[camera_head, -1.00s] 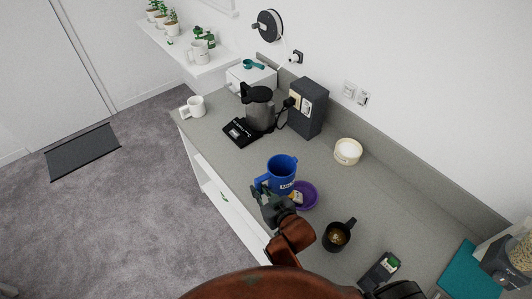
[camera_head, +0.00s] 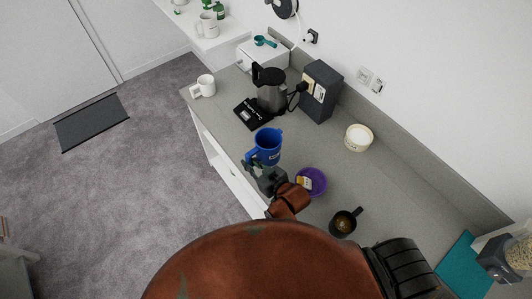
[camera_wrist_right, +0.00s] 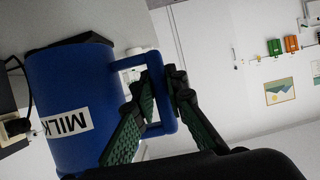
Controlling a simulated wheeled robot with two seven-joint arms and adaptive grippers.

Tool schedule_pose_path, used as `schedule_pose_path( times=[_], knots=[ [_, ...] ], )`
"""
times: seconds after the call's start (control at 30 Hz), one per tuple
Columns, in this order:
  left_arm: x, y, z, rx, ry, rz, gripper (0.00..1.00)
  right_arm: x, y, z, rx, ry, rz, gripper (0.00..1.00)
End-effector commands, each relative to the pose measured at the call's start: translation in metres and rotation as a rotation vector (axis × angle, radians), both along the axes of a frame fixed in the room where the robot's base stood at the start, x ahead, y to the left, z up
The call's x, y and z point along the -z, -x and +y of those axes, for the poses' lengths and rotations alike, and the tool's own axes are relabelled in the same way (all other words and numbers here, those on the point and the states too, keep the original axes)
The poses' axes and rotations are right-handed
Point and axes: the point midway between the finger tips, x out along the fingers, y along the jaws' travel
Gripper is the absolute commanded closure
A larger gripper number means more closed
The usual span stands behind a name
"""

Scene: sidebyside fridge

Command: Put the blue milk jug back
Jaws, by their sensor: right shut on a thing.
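The blue milk jug (camera_head: 267,148) is at the counter's front edge in the head view, left of the purple bowl, and looks upright. My right gripper (camera_head: 257,170) is shut on the jug's handle. In the right wrist view its green-padded fingers (camera_wrist_right: 160,90) sit on either side of the handle. I cannot tell how high the jug is above the counter. My left gripper is not in view.
The grey counter (camera_head: 235,120) bears a purple bowl (camera_head: 318,180), a dark mug (camera_head: 343,222), a cream tub (camera_head: 358,138), a kettle (camera_head: 271,92), a black scale (camera_head: 249,112) and a white mug (camera_head: 204,86). Open carpet (camera_head: 140,190) lies to the left.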

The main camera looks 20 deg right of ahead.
Motion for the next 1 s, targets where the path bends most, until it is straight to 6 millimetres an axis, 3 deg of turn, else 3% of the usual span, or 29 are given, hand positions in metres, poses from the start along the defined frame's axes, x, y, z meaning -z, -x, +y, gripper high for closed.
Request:
schedule_pose_path(
  times=[0.2, 0.37, 0.77, 0.87, 1.0],
  knots=[
    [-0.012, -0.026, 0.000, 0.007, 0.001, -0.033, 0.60, 0.021, -0.043, -0.032, -0.002, 0.004, -0.002, 1.00],
    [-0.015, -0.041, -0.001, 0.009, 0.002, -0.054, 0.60, 0.049, -0.064, -0.048, 0.000, 0.002, 0.001, 1.00],
    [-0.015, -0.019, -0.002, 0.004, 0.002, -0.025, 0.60, 0.085, -0.088, -0.066, -0.001, 0.002, 0.000, 1.00],
    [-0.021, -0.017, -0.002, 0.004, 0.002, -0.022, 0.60, 0.101, -0.087, -0.066, -0.001, 0.000, 0.002, 1.00],
    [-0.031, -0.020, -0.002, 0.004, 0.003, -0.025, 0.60, 0.108, -0.087, -0.066, -0.002, 0.001, -0.001, 1.00]
  ],
)
